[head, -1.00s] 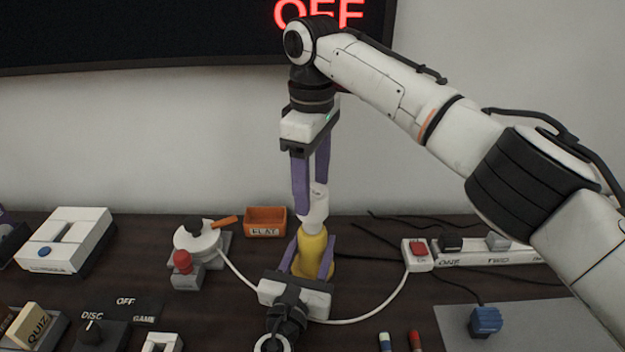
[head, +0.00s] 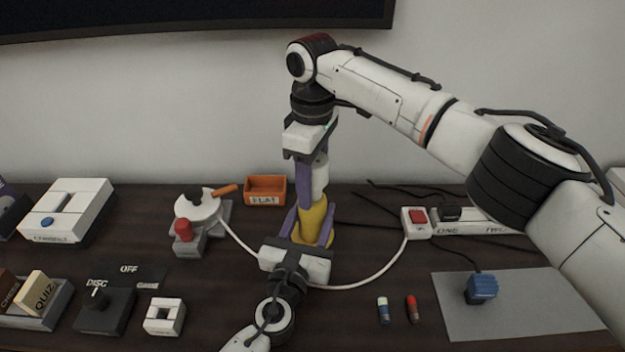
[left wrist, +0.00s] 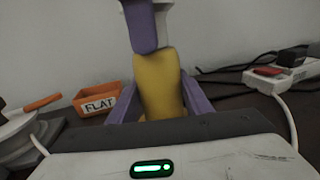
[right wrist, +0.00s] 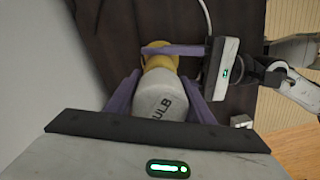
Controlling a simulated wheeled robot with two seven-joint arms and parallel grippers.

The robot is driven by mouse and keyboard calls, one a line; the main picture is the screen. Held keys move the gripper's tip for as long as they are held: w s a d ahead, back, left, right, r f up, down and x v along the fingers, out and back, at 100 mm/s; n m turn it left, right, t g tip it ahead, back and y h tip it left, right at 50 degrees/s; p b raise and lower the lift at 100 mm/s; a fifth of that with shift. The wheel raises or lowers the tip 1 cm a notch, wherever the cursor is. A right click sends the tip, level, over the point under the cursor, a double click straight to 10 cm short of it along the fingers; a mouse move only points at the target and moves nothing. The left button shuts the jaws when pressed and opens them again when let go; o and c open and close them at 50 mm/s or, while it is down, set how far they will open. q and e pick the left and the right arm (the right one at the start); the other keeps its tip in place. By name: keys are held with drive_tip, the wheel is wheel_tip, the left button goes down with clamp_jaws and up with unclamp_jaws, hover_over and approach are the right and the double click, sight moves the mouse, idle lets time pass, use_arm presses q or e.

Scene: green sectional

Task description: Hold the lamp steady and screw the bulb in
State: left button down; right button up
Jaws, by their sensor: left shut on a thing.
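The yellow lamp (head: 312,221) stands upright at the middle of the table. It also shows in the left wrist view (left wrist: 160,85). My left gripper (head: 313,229) is shut on it, one purple finger on each side. The white bulb (head: 320,176), lettered "BULB" in the right wrist view (right wrist: 160,103), sits upright at the lamp's top. How deep it sits in the lamp is hidden. My right gripper (head: 313,199) points down from above with its fingers on both sides of the bulb. Whether they press on it I cannot tell.
An orange "FLAT" tray (head: 265,188) stands behind left. A power strip (head: 447,224) lies right, joined by a white cable. A blue plug (head: 481,289) lies on a grey mat (head: 535,310).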

drive_tip(key=c, duration=0.6)
drive_tip(key=o, duration=1.2)
drive_tip(key=shift+r, duration=0.1)
wheel_tip(320, 180, up, 12)
drive_tip(key=shift+f, duration=0.1)
use_arm(q)
drive_tip(key=c, duration=0.8)
unclamp_jaws()
drive_tip(key=shift+c, duration=0.2)
